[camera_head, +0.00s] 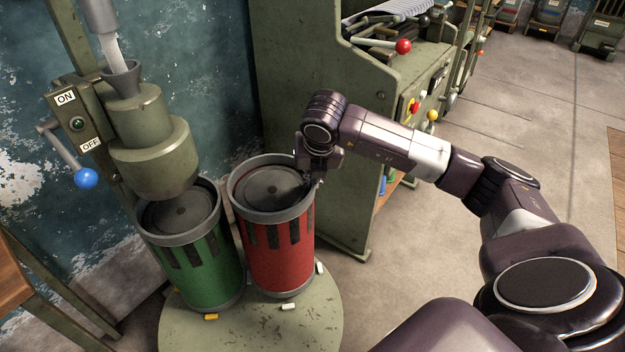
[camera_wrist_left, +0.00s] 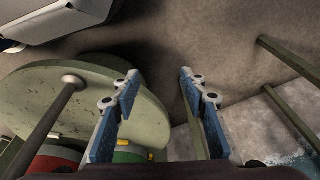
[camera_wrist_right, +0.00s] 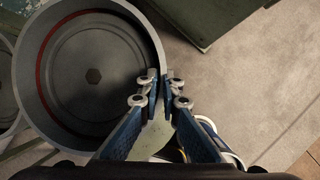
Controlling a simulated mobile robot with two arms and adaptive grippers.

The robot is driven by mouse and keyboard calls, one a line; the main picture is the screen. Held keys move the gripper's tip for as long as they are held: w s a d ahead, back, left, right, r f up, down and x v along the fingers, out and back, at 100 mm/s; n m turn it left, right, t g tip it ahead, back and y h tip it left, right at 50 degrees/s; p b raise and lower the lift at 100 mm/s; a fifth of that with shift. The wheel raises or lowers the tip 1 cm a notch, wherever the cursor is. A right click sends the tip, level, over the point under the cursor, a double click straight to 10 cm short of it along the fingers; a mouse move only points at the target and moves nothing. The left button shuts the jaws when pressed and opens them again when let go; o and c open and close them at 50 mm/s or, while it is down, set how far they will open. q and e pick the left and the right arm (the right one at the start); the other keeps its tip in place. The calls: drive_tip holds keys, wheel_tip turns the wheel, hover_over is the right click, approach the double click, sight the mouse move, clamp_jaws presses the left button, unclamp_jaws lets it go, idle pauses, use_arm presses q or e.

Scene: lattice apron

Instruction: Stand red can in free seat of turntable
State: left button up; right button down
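The red can (camera_head: 280,255) is upright at the right part of the round turntable (camera_head: 250,330), beside the green can (camera_head: 208,272). Its base looks down on the turntable or just above it; I cannot tell which. My right gripper (camera_head: 312,178) is at the can's right rim. In the right wrist view its fingers (camera_wrist_right: 162,90) are closed with the rim (camera_wrist_right: 157,45) between them. My left gripper (camera_wrist_left: 158,82) is open and empty, low beside the turntable (camera_wrist_left: 60,100), and out of the head view. The lower edges of the red can (camera_wrist_left: 50,162) and green can (camera_wrist_left: 125,157) show there.
A dispenser (camera_head: 150,140) with a blue-knobbed lever (camera_head: 86,178) hangs over the green can. A green machine cabinet (camera_head: 300,75) stands behind the red can. A wooden bench (camera_head: 12,275) is at far left. The floor at right is clear.

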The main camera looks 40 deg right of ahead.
use_arm(q)
drive_tip(key=shift+s, duration=0.1)
use_arm(e)
drive_tip(key=shift+w+r, duration=0.1)
drive_tip(key=shift+r, duration=0.05)
use_arm(q)
drive_tip(key=shift+r, duration=0.6)
drive_tip(key=shift+r+b, duration=0.2)
drive_tip(key=shift+b, duration=0.1)
use_arm(e)
drive_tip(key=shift+f, duration=0.2)
use_arm(q)
drive_tip(key=shift+w+r, duration=0.3)
drive_tip(key=shift+r, duration=0.5)
use_arm(e)
drive_tip(key=shift+s+d+f, duration=0.1)
drive_tip(key=shift+s+f, duration=0.05)
drive_tip(key=shift+s, duration=0.1)
drive_tip(key=shift+f, duration=0.1)
